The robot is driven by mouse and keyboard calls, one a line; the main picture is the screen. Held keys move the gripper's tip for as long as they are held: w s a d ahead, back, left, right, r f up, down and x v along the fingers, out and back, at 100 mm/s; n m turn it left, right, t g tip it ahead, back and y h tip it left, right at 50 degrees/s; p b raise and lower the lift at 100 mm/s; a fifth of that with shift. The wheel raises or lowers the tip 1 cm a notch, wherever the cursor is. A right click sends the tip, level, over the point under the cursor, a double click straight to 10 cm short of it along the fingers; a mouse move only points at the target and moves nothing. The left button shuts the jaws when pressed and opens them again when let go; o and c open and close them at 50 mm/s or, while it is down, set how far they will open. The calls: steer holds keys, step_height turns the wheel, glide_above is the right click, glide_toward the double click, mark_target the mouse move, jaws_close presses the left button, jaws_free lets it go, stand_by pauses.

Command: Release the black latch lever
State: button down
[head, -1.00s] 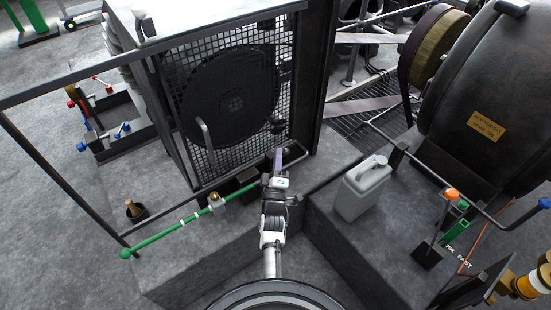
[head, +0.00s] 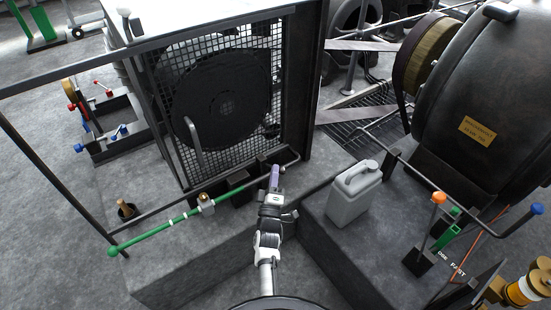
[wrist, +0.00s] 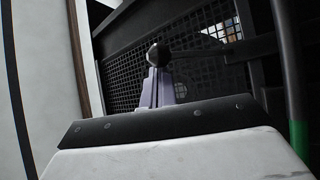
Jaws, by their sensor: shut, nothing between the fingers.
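The black latch lever (wrist: 203,52) shows in the wrist view as a dark bar ending in a round knob (wrist: 158,55). The knob is right at the tips of my gripper (wrist: 155,88); I cannot tell whether they touch. The fingers are lilac, closed together, with nothing between them. In the head view my gripper (head: 274,176) points toward the bottom right corner of the mesh guard (head: 220,100), by the dark post. The lever is small there, close to the fingertips, and partly hard to make out.
A green bar (head: 165,230) with a brass fitting (head: 206,203) runs left of my gripper. A grey jerrycan (head: 354,193) stands on the right block. The guard has a grey handle (head: 194,142). Dark frame bars stand at the left and right.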

step_height(320, 180, up, 20)
steer(key=p, duration=0.8)
steer(key=shift+f, duration=0.2)
